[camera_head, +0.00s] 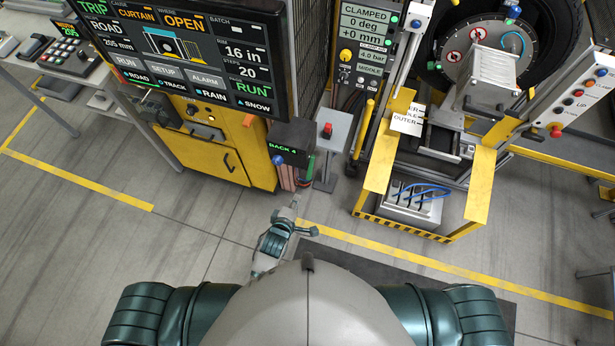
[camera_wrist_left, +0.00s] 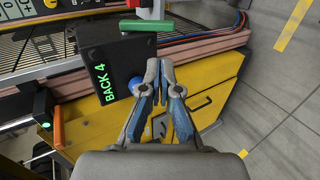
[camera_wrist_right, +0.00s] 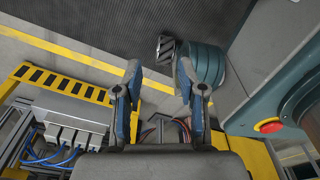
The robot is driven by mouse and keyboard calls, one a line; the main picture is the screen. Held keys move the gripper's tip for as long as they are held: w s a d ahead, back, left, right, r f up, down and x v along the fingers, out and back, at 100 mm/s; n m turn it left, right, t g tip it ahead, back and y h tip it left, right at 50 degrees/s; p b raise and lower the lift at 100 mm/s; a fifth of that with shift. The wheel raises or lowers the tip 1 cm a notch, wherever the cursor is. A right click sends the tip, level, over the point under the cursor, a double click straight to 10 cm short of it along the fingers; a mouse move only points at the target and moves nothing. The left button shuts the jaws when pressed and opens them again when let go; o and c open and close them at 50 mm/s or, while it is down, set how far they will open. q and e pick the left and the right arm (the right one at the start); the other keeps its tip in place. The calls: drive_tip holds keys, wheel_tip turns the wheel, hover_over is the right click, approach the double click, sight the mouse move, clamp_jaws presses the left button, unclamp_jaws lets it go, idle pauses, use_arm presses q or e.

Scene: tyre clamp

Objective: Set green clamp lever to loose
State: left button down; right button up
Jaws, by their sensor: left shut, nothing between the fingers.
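A green lever bar (camera_wrist_left: 155,26) lies across the top of a black box (camera_wrist_left: 112,60) marked "BACK 4" in the left wrist view. In the head view the green lever (camera_head: 311,166) shows as a small piece at the right side of the box (camera_head: 289,145). A blue knob (camera_wrist_left: 134,85) sits on the box. My left gripper (camera_wrist_left: 160,64) is shut and empty, in front of the box and below the lever in the picture, apparently apart from it. It also shows small in the head view (camera_head: 295,201). My right gripper (camera_wrist_right: 159,70) is open and empty, away from the box.
A yellow cabinet (camera_head: 235,165) with a large screen (camera_head: 180,50) stands left of the box. A grey stand (camera_head: 330,135) with a red button is to its right. A yellow-framed machine (camera_head: 480,185) with a tyre stands further right. A panel reads "CLAMPED" (camera_head: 366,14).

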use_arm(q)
drive_tip(key=f, duration=0.1)
drive_tip(key=b, duration=0.1)
approach(308, 177)
drive_tip(key=w, duration=0.1)
drive_tip(key=x, duration=0.4)
drive_tip(key=b+x, duration=0.1)
drive_tip(key=shift+w+d+f, duration=0.2)
drive_tip(key=shift+d+f, duration=0.05)
drive_tip(key=shift+d, duration=0.15)
drive_tip(key=shift+w+f, duration=0.2)
drive_tip(key=shift+w, duration=0.1)
drive_tip(key=shift+a, duration=0.2)
use_arm(e)
drive_tip(key=shift+w+a+f, duration=0.45)
drive_tip(key=shift+w, duration=0.15)
drive_tip(key=shift+f, duration=0.1)
use_arm(q)
drive_tip(key=w+f+b, duration=0.1)
drive_tip(key=b, duration=0.2)
drive_tip(key=shift+d+f+t, duration=0.1)
drive_tip(key=shift+d+t, duration=0.3)
drive_tip(key=shift+w+a, duration=0.1)
drive_tip(key=shift+a, duration=0.05)
use_arm(e)
drive_tip(key=w+a+r, duration=0.1)
drive_tip(key=w+r, duration=0.2)
drive_tip(key=w, duration=0.5)
drive_tip(key=shift+w+a, duration=0.25)
drive_tip(key=shift+a, duration=0.05)
